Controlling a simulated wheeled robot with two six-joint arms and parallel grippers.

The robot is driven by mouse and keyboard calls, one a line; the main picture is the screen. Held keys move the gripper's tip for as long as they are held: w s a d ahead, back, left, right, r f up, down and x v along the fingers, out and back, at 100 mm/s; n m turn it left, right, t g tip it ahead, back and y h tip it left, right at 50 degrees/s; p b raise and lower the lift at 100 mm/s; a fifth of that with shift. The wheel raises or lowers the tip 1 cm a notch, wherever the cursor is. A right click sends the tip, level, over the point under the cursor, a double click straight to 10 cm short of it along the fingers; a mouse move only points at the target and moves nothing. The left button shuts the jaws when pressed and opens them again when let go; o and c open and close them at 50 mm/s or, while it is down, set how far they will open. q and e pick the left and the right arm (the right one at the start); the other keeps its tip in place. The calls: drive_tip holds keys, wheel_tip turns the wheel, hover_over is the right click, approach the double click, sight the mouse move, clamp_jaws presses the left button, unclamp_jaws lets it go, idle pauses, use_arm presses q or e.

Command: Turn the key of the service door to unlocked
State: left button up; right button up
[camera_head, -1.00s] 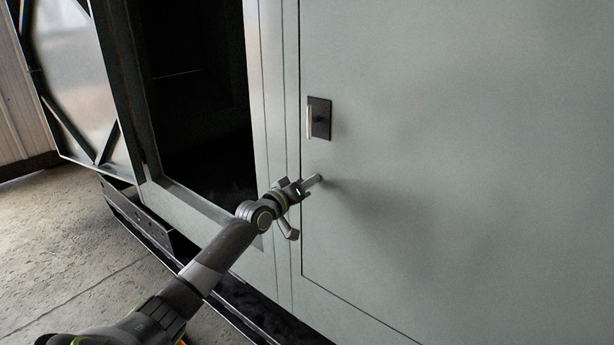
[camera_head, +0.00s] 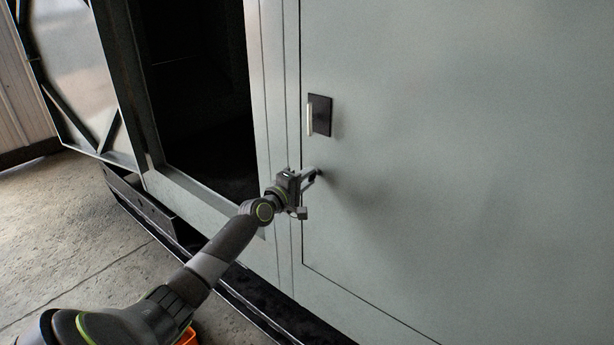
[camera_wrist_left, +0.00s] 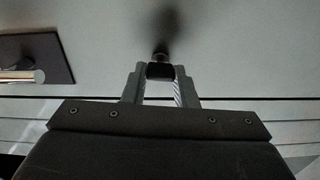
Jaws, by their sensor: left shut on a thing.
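The service door (camera_head: 450,170) is a large grey-green panel and is closed in its frame. The key (camera_wrist_left: 160,70) is a small dark piece on the door below the handle. My left gripper (camera_head: 314,174) is at the key, and in the left wrist view its two fingers (camera_wrist_left: 160,76) are shut on the key from both sides. The key's lock face is mostly hidden by the fingers, and I cannot tell its turn angle. My right gripper is in neither view.
A door handle on a black plate (camera_head: 321,116) sits above the key, close to my gripper; it also shows in the left wrist view (camera_wrist_left: 45,58). A dark opening (camera_head: 200,100) is left of the door. Concrete floor (camera_head: 70,240) lies at lower left.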

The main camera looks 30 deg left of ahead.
use_arm(q)
drive_tip(key=shift+n, duration=0.6)
drive_tip(key=o, duration=1)
drive_tip(key=shift+s, duration=0.1)
drive_tip(key=s+p, duration=0.1)
drive_tip(key=s, duration=0.4)
drive_tip(key=s+a+p, duration=0.1)
drive_tip(key=s+p, duration=0.1)
drive_tip(key=s, duration=0.4)
drive_tip(key=s+p, duration=0.2)
drive_tip(key=s, duration=0.4)
drive_tip(key=shift+s+a, duration=0.1)
drive_tip(key=shift+a, duration=0.1)
